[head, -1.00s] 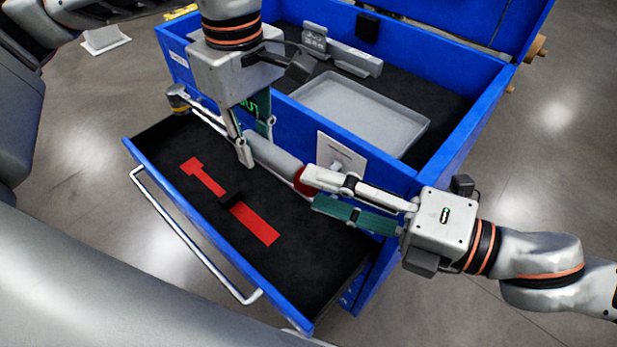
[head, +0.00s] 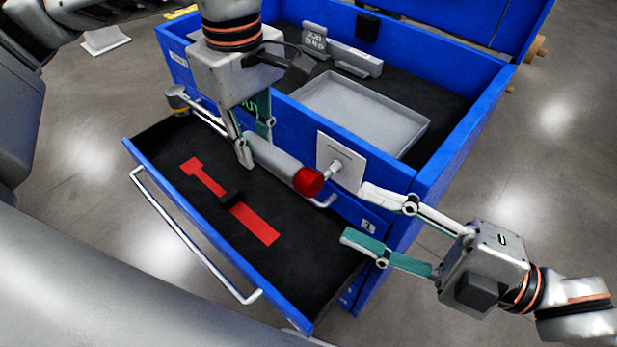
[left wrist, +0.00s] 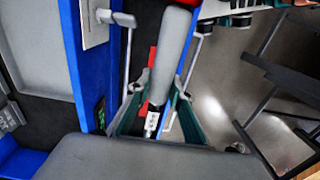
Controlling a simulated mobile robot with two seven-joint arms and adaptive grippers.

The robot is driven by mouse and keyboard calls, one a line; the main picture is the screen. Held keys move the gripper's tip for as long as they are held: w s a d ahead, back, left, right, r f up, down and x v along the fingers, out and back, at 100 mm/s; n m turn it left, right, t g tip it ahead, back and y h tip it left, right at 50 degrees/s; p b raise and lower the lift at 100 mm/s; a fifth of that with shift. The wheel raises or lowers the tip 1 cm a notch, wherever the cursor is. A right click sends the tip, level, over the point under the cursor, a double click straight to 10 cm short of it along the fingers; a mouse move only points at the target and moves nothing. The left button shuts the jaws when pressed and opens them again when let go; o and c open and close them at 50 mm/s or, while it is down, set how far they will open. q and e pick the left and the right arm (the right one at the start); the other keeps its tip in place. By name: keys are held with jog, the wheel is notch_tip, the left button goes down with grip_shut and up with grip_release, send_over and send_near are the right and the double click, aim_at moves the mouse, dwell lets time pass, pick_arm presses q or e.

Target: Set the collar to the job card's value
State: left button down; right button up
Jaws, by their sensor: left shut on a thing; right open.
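A torque wrench with a grey handle (head: 272,160) and a red collar (head: 308,181) at its end is held above the open drawer. My left gripper (head: 254,146) is shut on the wrench; in the left wrist view the handle (left wrist: 172,55) runs up from between the fingers, with a small marked scale (left wrist: 151,124) too tiny to read. My right gripper (head: 356,213) is open and empty, right of the collar and apart from it.
The blue drawer (head: 215,250) is pulled out, with a red wrench-shaped recess (head: 253,223) in its black lining. A white plate with a peg (head: 341,160) stands on the chest front, close behind the collar. A grey tray (head: 362,112) lies in the chest.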

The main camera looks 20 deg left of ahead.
aim_at(316, 188)
jog(key=shift+m+t, duration=0.3)
jog(key=shift+m, duration=0.6)
jog(key=shift+w+a+r, duration=0.1)
jog(key=shift+w+a, duration=0.15)
jog(key=shift+a, duration=0.8)
jog(key=shift+w+a+r, duration=0.15)
jog(key=shift+w+a, duration=0.15)
jog(key=shift+a, duration=0.8)
jog(key=shift+w+a+r, duration=0.1)
jog(key=shift+w+a, duration=0.15)
jog(key=shift+a, duration=0.8)
